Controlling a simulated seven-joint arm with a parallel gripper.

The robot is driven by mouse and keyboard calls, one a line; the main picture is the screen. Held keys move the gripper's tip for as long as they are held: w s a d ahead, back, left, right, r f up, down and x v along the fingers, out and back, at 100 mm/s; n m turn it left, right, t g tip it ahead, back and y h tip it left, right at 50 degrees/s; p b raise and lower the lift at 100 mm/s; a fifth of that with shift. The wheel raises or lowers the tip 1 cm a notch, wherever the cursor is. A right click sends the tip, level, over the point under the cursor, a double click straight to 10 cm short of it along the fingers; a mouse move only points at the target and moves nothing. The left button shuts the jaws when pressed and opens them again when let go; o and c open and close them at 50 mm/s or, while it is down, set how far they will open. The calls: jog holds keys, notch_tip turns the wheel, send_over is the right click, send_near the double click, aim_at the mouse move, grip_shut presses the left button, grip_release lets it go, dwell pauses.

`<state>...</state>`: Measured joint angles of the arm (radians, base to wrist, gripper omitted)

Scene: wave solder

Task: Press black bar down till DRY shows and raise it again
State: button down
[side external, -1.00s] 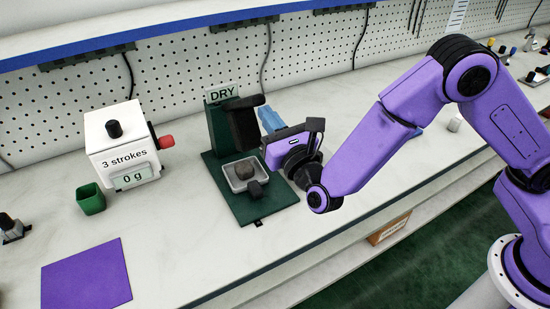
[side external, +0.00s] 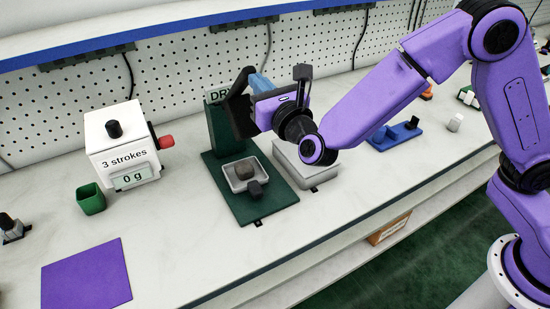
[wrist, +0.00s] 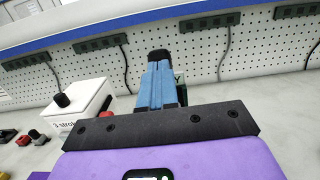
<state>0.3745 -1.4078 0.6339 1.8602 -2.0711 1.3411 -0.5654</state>
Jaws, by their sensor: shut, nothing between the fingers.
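The green press stand (side external: 221,127) stands at the middle of the bench. Its DRY sign (side external: 217,95) is partly hidden behind the black bar (side external: 241,105). The bar is raised and tilted above the stand. A small tray (side external: 237,184) holding a brown-grey lump (side external: 243,169) sits on the green base below the bar. My gripper (side external: 259,84) is at the right of the bar, its blue fingers together and empty. They are close to the bar; I cannot tell whether they touch it. In the wrist view the shut blue fingers (wrist: 161,85) hide most of the press.
A white box reading "3 strokes" and "0 g" (side external: 122,150) with a red knob stands to the left. A green cup (side external: 91,199) and purple mat (side external: 87,273) are near it. A grey block (side external: 305,170) and blue holder (side external: 396,134) lie to the right.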

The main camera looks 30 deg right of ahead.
jog(key=shift+w+r, duration=0.15)
jog(key=shift+r, duration=0.2)
jog(key=s+f, duration=0.3)
jog(key=s, duration=1)
jog(key=shift+f, duration=0.25)
jog(key=c, duration=1.8)
grip_release()
